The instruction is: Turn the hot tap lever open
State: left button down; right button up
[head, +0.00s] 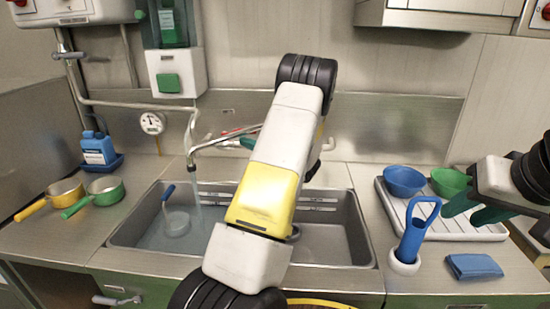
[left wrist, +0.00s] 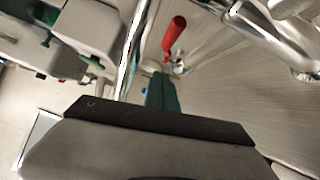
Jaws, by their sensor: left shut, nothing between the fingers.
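The red tap lever (left wrist: 176,32) shows in the left wrist view, just beyond my left gripper's green fingertips (left wrist: 162,92). I cannot tell whether they touch. In the head view a thin red streak (head: 232,134) shows by the tap, beside my left gripper (head: 248,142), which is shut and empty and mostly hidden behind my own arm. The metal spout (head: 193,158) reaches over the left basin, and a stream of water (head: 195,192) appears to fall from it. My right gripper (head: 477,207) is open and empty over the right counter.
The double sink (head: 345,235) holds a blue-handled ladle (head: 176,222) in its left basin. Two small pans (head: 104,190) and a blue bottle (head: 97,148) stand left.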

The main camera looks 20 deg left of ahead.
pick_arm(q)
jog(key=s+a+f+v, duration=0.1)
jog(key=s+v, duration=0.1)
jog(key=v, duration=0.9)
jog(key=s+r+n+g+h, duration=0.2)
jog(key=s+n+g+h, duration=0.35)
jog(key=n, duration=0.75)
jog(key=s+r+n+g+h, duration=0.2)
jog(key=s+n+h, duration=0.4)
jog(key=s+n, duration=0.65)
jog(key=s+d+r+n+t+h, duration=0.3)
jog(key=d, duration=0.3)
jog(key=s+d+r+n+t+h, duration=0.2)
jog(key=s+d+r+n+t, duration=0.1)
jog(key=d, duration=0.4)
jog(key=s+d+r+n+t+h, duration=0.3)
jog(key=d+r+n, duration=0.1)
jog(key=d, duration=0.2)
jog(key=shift+s+d+n+h, duration=0.3)
jog(key=shift+n+h, duration=0.05)
jog(key=shift+a, duration=0.15)
